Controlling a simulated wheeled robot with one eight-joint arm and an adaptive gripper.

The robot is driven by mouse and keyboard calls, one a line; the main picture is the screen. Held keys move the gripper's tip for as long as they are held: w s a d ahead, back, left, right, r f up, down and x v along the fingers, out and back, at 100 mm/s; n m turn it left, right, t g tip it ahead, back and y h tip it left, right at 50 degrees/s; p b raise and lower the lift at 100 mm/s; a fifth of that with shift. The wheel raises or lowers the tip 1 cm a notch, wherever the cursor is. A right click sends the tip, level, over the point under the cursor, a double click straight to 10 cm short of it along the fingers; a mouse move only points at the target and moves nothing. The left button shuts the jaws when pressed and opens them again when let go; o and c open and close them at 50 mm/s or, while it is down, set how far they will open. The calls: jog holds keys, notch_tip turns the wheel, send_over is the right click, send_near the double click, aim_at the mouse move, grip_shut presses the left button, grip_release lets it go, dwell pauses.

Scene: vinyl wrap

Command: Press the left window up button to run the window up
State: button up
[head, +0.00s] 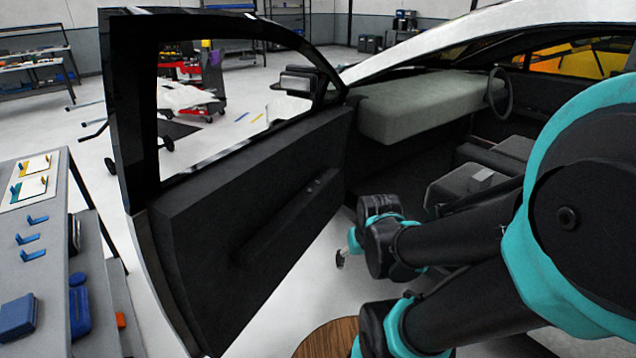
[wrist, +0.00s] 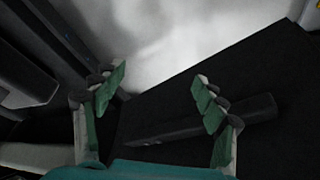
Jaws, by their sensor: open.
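The open car door (head: 200,240) stands at the left of the head view, with a dark inner panel. Its armrest (head: 285,215) runs along the panel, and small window buttons (head: 316,185) show near its upper end; I cannot tell them apart. The window opening (head: 235,95) is see-through. My gripper (head: 344,252) is low beside the door, partly hidden by my arm, and apart from the buttons. In the wrist view my gripper (wrist: 158,92) has its green-padded fingers spread and empty. The armrest (wrist: 205,120) shows behind the right finger; no button is distinct there.
The car's seat and dash area (head: 430,105) and steering wheel (head: 500,92) lie beyond my arm. A workbench (head: 50,255) with blue tools stands left of the door. A round wooden top (head: 328,340) is at the bottom. Pale floor is free between door and car.

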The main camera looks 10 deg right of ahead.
grip_shut()
dwell(0.4)
dwell(1.2)
